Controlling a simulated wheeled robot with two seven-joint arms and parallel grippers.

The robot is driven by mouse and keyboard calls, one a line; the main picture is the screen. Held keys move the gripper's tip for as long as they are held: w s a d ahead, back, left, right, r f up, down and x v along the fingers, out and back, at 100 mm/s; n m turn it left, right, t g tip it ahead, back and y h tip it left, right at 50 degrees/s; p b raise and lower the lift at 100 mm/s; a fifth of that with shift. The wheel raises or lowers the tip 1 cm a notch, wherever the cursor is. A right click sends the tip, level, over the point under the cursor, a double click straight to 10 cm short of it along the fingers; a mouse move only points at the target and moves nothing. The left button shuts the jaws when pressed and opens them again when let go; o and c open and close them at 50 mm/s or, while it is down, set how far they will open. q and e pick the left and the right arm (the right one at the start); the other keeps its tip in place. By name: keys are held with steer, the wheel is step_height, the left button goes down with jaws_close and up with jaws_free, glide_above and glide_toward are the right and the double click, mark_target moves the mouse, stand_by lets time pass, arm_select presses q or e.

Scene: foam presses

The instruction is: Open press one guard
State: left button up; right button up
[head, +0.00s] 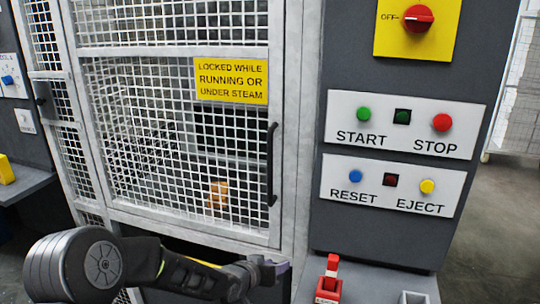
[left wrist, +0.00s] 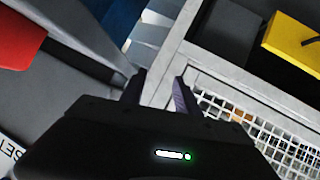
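The press guard (head: 180,120) is a white-framed mesh door in the head view, and it looks shut. Its black vertical handle (head: 271,165) is on the door's right edge. A yellow sign (head: 231,81) on the mesh reads "locked while running or under steam". My left gripper (head: 277,268) is low in the head view, below the handle and apart from it. In the left wrist view its two fingers (left wrist: 158,88) stand apart with nothing visible between them. White mesh (left wrist: 270,130) shows at the lower right there. My right gripper is not in view.
A grey panel right of the door carries START, STOP (head: 442,122), RESET and EJECT (head: 428,186) buttons. A red rotary switch (head: 418,18) on yellow is above, pointing near OFF. A red block-like device (head: 329,280) stands below the panel. An orange object (head: 218,195) is behind the mesh.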

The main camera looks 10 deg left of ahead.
arm_select(q)
steer(key=w+a+r+m+t, duration=0.1)
steer(key=w+a+r+t, duration=0.15)
steer(key=r, duration=0.65)
steer(key=w+a+r+t, duration=0.2)
steer(key=w+r, duration=0.1)
steer(key=r, duration=0.6)
steer(key=m+t+b, duration=0.1)
steer(key=m+t, duration=0.1)
glide_toward(268, 151)
steer(key=a+x, duration=0.1)
steer(key=x, duration=0.2)
steer(key=shift+d+r+g, duration=0.2)
steer(key=shift+d+g, duration=0.05)
steer(key=shift+d, duration=0.2)
steer(key=shift+w, duration=0.15)
steer(key=p+x, duration=0.2)
steer(key=x, duration=0.4)
steer(key=shift+w+d, duration=0.15)
steer(key=shift+w, duration=0.1)
steer(key=shift+w+d+p, duration=0.15)
steer(key=shift+w+p, duration=0.15)
steer(key=shift+w, duration=0.2)
jaws_close()
